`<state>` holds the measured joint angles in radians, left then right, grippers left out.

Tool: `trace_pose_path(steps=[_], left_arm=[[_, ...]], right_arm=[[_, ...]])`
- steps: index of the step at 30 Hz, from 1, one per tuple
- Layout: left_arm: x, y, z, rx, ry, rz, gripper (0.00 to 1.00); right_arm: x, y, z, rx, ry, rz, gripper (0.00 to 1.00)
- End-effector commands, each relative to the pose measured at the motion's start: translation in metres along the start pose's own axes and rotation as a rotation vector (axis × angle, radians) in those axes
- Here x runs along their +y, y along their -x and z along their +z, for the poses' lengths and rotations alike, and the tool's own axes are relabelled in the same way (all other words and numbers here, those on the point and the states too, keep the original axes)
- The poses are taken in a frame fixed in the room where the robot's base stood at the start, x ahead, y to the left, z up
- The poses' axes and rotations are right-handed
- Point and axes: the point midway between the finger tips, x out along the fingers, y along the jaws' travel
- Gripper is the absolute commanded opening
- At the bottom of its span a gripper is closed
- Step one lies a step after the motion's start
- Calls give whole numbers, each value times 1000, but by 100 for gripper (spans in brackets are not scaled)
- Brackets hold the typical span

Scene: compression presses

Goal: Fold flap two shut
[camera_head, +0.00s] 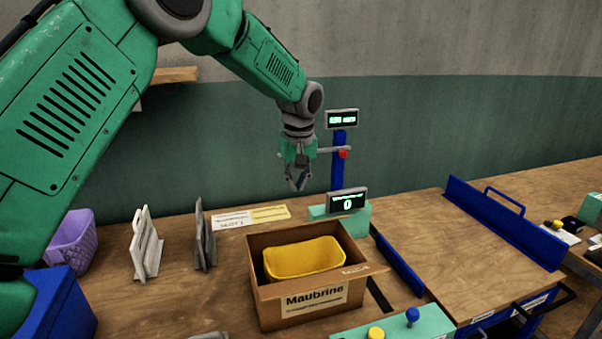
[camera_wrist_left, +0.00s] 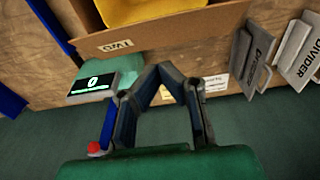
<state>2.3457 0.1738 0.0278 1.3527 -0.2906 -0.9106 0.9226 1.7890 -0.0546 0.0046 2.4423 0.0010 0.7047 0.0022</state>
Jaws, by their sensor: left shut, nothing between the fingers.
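An open cardboard box (camera_head: 275,309) marked "Maubrine" stands on the wooden bench in the head view, with a yellow container (camera_head: 303,259) inside. My right gripper is not in view.
A post with displays (camera_head: 338,160) stands behind the box, its lower display (camera_head: 347,201) reading 0. Grey and white upright dividers (camera_head: 203,236) stand left. A purple basket (camera_head: 72,243) is farther left. A blue-railed board (camera_head: 490,265) lies right, and a green button panel (camera_head: 400,325) in front.

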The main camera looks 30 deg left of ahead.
Motion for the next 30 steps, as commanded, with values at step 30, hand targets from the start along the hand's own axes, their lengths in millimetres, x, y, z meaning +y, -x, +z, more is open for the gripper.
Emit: trace_pose_path(steps=[30], left_arm=[[-1,-76,29,7,-1,0,0]], right_arm=[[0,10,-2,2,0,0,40]])
